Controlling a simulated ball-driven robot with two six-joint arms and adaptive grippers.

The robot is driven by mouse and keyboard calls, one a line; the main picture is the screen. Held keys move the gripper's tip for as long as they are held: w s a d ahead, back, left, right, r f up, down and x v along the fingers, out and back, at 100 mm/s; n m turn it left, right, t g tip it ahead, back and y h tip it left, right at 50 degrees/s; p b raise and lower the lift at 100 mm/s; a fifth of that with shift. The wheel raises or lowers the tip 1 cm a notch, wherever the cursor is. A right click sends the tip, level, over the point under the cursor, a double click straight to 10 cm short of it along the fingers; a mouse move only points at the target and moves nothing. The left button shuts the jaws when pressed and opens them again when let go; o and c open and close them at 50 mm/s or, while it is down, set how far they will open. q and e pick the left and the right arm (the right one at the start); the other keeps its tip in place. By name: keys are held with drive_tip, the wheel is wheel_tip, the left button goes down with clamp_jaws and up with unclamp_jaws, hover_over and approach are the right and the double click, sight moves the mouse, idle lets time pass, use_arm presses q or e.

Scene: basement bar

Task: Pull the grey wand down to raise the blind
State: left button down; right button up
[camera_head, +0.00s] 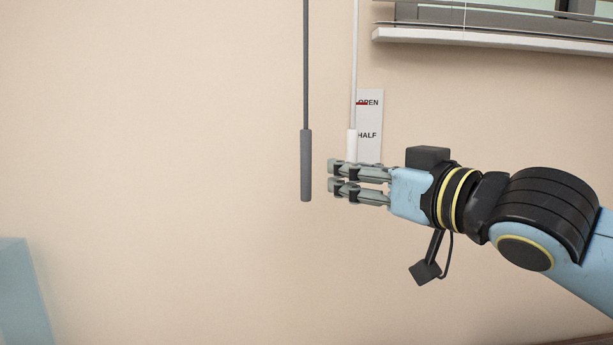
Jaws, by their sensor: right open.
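The grey wand (306,165) hangs upright on a thin dark rod in front of the wall, with a thicker grey handle at its lower end. My right gripper (332,178) comes in from the right, its fingers pointing left at the height of the lower handle. It is open, with a gap between the fingers and nothing held. In the picture the fingertips end a little right of the handle. The blind (510,12) shows only in part at the top right, by the window. My left gripper is not in view.
A white wand (352,142) hangs just right of the grey one, its lower end close to my fingers. Behind it a white label (371,120) reads OPEN and HALF, with a red mark by OPEN. A white sill (490,41) juts out at top right. The left wall is bare.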

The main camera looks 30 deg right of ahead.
sight(309, 153)
drive_tip(key=shift+y, duration=0.4)
drive_tip(key=w, duration=0.3)
drive_tip(key=w+a+r+p, duration=0.1)
drive_tip(key=w, duration=0.3)
drive_tip(key=w+a, duration=0.1)
drive_tip(key=w, duration=0.3)
drive_tip(key=shift+r, duration=0.2)
drive_tip(key=shift+c, duration=0.3)
clamp_jaws()
drive_tip(key=shift+w+f, duration=0.15)
drive_tip(key=shift+f, duration=0.05)
